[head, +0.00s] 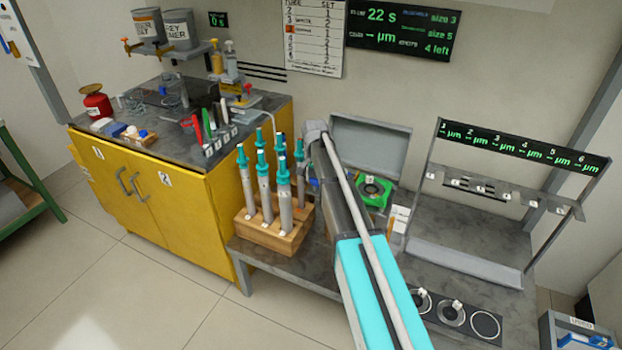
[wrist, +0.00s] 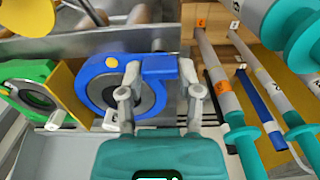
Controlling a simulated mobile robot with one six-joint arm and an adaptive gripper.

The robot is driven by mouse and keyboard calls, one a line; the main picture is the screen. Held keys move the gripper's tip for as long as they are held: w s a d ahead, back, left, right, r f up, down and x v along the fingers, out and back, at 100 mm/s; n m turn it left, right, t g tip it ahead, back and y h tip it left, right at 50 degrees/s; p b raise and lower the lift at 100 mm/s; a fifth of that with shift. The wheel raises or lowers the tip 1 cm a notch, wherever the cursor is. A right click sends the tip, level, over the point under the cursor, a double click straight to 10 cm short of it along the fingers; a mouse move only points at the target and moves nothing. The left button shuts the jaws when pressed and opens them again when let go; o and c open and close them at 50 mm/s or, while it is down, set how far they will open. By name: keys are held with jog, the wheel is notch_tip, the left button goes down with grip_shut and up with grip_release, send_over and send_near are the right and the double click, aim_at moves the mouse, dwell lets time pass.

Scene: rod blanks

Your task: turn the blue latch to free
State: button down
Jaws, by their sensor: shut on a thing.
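In the wrist view a blue ring-shaped fixture (wrist: 88,84) with a dark round centre stands upright against a grey panel. The latch's far side is hidden. In the head view my arm covers the gripper and most of the blue fixture.
A green ring fixture (wrist: 28,86) stands left of the blue one; it also shows in the head view (head: 374,191). A wooden rack (head: 272,233) of teal-handled tools is close by on the left. Teal-handled tools (wrist: 240,128) crowd the wrist view's right side.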

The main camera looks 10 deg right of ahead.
jog(key=shift+s+a, duration=0.1)
jog(key=shift+a, duration=0.05)
jog(key=shift+c, duration=1.4)
grip_release()
jog(key=shift+r, duration=0.15)
